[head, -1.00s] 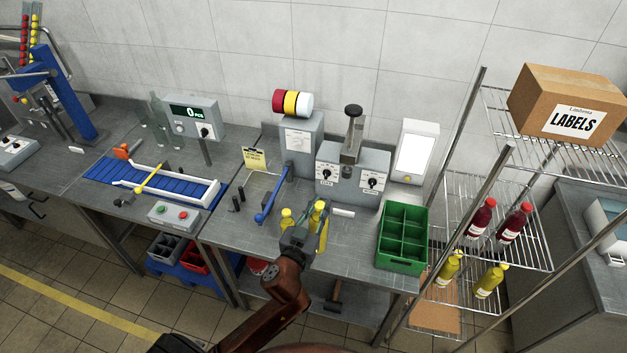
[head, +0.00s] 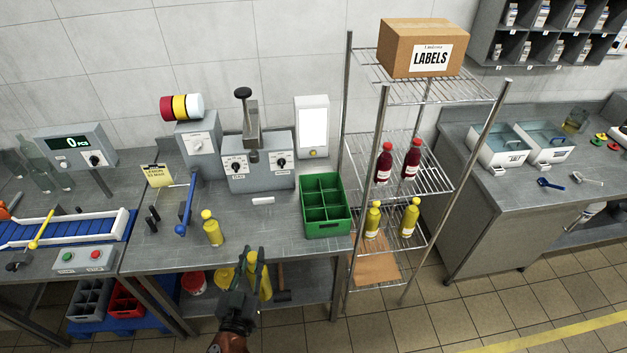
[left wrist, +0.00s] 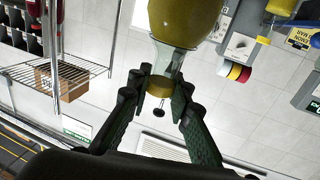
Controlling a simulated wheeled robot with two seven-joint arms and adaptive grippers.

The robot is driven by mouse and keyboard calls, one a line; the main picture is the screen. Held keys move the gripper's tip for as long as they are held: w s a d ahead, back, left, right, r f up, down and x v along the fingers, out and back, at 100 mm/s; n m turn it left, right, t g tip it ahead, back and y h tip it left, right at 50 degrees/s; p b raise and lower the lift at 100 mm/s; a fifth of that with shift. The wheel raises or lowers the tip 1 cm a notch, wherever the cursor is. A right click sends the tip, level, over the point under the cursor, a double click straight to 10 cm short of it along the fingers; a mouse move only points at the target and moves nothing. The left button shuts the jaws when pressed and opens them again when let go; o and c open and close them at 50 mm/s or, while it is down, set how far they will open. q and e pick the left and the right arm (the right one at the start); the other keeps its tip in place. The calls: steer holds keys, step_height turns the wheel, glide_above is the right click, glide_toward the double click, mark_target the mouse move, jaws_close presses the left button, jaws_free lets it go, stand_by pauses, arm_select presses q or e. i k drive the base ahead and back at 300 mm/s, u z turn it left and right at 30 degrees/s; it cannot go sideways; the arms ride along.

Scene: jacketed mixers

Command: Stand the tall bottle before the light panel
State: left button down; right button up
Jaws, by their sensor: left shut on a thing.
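My left gripper (head: 253,256) is shut on the neck of a yellow bottle (head: 264,284), in front of the bench's front edge in the head view. In the left wrist view the fingers close around the clear neck, just by the yellow cap; the yellow body (left wrist: 186,22) runs out of the top of the picture. The light panel (head: 313,128), a white box with a bright face, stands at the back of the bench, right of the grey machine. A second yellow bottle (head: 213,232) stands upright on the bench. My right gripper is out of view.
A green divided crate (head: 327,229) sits on the bench in front of the light panel, with a narrow bare strip between. A small white block (head: 262,201) lies left of it. A wire rack (head: 430,185) with red and yellow bottles stands right of the bench.

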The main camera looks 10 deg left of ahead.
mark_target(315, 170)
steer(key=k, duration=1)
steer(key=z, duration=0.5)
steer(key=i, duration=0.3)
steer(key=z, duration=0.85)
steer(key=i, duration=1.15)
steer(key=u, duration=0.95)
steer(key=i, duration=0.4)
steer(key=u, duration=0.4)
